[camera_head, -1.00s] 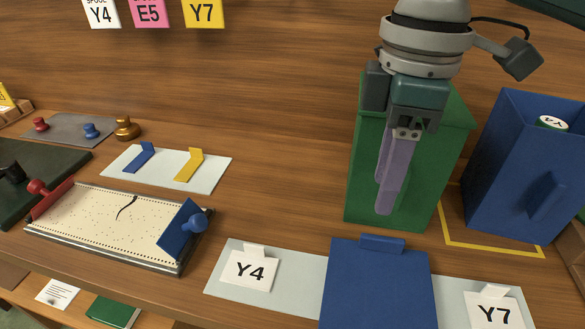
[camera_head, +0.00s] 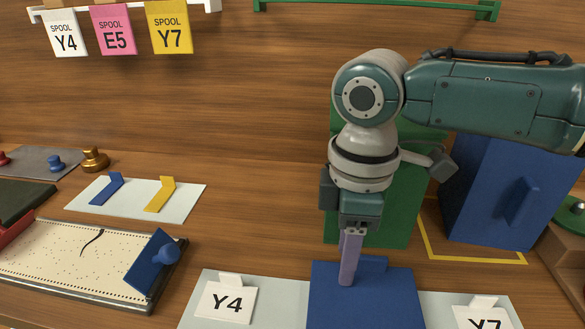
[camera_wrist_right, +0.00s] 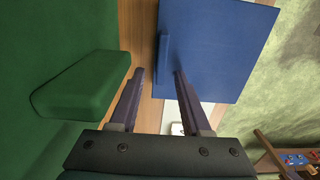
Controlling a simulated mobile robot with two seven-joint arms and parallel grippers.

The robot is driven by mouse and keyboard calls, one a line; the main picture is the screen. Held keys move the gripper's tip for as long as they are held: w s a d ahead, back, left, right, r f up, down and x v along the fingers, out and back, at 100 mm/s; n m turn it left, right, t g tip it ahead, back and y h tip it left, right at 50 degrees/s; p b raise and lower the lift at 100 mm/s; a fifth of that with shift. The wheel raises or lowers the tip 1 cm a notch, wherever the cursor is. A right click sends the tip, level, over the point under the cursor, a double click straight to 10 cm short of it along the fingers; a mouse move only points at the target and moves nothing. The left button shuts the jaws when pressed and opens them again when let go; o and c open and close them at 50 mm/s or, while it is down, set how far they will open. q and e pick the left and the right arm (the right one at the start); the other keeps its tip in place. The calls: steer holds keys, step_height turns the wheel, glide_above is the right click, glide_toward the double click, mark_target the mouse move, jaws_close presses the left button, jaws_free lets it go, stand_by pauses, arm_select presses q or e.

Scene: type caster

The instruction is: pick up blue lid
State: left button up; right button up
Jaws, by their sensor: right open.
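The blue lid (camera_head: 365,300) is a flat square panel with a raised bar handle (camera_head: 374,263) along its far edge. It lies at the front centre between the Y4 and Y7 cards. My right gripper (camera_head: 347,283) points down at the handle, and its fingers hide the left part of it. In the right wrist view, the open fingers (camera_wrist_right: 159,72) appear on either side of the handle (camera_wrist_right: 163,60) of the lid (camera_wrist_right: 222,45). I cannot tell how far above the lid they are. My left gripper is not in view.
A green box (camera_head: 405,215) stands behind my right gripper. A blue box (camera_head: 495,195) stands to its right inside a yellow outline. Y4 (camera_head: 226,303) and Y7 (camera_head: 482,317) cards flank the lid. A dotted board (camera_head: 60,260) lies at the left.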

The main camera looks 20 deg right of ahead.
jaws_close()
stand_by(0.6)
